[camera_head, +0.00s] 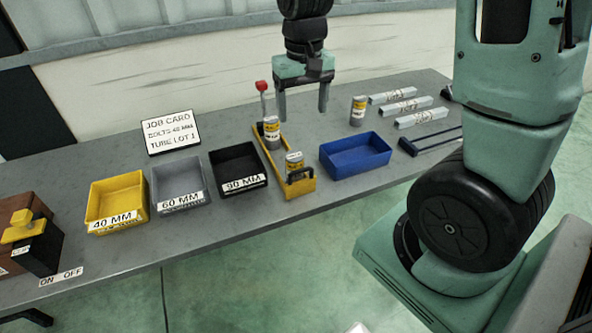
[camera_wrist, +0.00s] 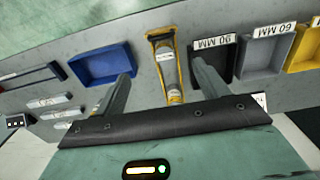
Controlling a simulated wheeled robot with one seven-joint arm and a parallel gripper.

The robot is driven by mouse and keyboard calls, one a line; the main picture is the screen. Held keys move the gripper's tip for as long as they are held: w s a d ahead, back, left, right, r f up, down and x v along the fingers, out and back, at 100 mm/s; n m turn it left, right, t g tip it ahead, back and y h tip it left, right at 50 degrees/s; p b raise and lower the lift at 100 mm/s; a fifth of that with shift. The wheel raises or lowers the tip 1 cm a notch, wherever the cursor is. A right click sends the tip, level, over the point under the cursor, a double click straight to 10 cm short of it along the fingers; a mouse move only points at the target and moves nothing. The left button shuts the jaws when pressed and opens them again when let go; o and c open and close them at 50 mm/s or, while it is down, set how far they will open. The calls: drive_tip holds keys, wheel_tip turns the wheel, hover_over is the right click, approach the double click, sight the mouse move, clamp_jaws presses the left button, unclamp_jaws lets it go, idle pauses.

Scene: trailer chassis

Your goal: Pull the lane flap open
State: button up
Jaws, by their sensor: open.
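The yellow lane (camera_head: 268,155) runs from the back of the bench towards its front edge. Its flap (camera_head: 300,188) stands at the near end, with a dark handle-like piece (camera_head: 299,174) on it, and appears closed. One grey can with a yellow label (camera_head: 294,161) sits just behind the flap; another (camera_head: 271,131) stands farther back. My gripper (camera_head: 302,108) is open and empty, pointing down above the bench, behind and above the flap. In the wrist view, the lane (camera_wrist: 168,72) shows between my spread fingers (camera_wrist: 162,72), its flap end (camera_wrist: 160,34) beyond them.
A black 90 MM bin (camera_head: 238,168) stands left of the lane, beside grey and yellow bins. A blue bin (camera_head: 356,155) stands close on its right. A red-knobbed lever (camera_head: 262,88) rises at the lane's back.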

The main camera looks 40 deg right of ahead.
sight(302, 164)
wheel_tip(302, 164, down, 17)
drive_tip(key=shift+r+p, duration=0.15)
drive_tip(key=shift+p, duration=0.65)
drive_tip(key=c, duration=1.1)
drive_tip(key=shift+c, duration=0.2)
